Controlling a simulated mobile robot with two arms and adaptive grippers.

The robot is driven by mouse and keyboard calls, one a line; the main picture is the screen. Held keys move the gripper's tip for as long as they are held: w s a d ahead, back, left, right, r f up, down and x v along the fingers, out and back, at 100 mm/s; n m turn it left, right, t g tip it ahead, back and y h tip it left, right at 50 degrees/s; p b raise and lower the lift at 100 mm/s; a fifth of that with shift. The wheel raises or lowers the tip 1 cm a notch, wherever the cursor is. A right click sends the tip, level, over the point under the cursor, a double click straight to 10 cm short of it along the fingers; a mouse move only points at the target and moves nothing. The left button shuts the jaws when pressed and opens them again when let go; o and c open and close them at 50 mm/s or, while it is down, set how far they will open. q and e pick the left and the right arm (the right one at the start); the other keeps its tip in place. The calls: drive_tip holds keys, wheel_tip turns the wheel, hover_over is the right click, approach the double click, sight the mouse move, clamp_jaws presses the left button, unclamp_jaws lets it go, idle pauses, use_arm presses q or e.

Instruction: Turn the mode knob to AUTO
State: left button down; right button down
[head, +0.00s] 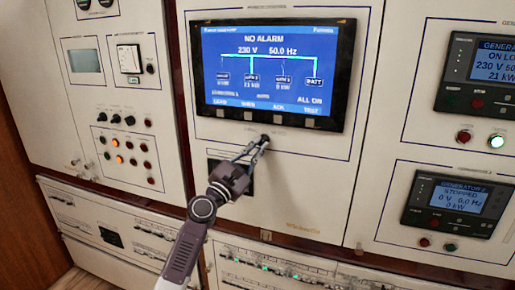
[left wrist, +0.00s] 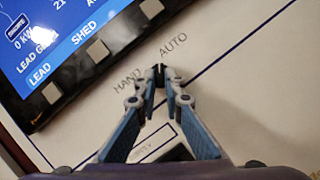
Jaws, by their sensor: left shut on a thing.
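The mode knob (left wrist: 159,73) is a small dark knob on the cream panel, between the printed words HAND and AUTO in the left wrist view. My left gripper (left wrist: 160,77) is shut on it, with a fingertip on each side. In the head view, the left gripper (head: 261,143) reaches up to the knob just below the large blue screen. The fingertips cover most of the knob, and I cannot tell which way it points. My right gripper is in neither view.
The large screen (head: 268,68) reads NO ALARM, with a row of grey buttons along its lower edge, close above the knob. Smaller generator displays (head: 457,204) stand on the right. Knobs and lamps (head: 130,121) sit on the left panel. Breaker rows run below.

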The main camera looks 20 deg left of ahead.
use_arm(q)
drive_tip(key=shift+a+r, duration=0.1)
drive_tip(key=shift+r, duration=0.4)
drive_tip(key=c, duration=2)
unclamp_jaws()
drive_tip(key=shift+c, duration=0.2)
drive_tip(key=shift+f, duration=0.2)
drive_tip(key=shift+s+f, duration=0.35)
drive_tip(key=shift+f, duration=0.1)
drive_tip(key=v, duration=1.1)
drive_tip(key=shift+r, duration=0.25)
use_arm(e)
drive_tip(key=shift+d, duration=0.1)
use_arm(q)
drive_tip(key=shift+a, duration=0.1)
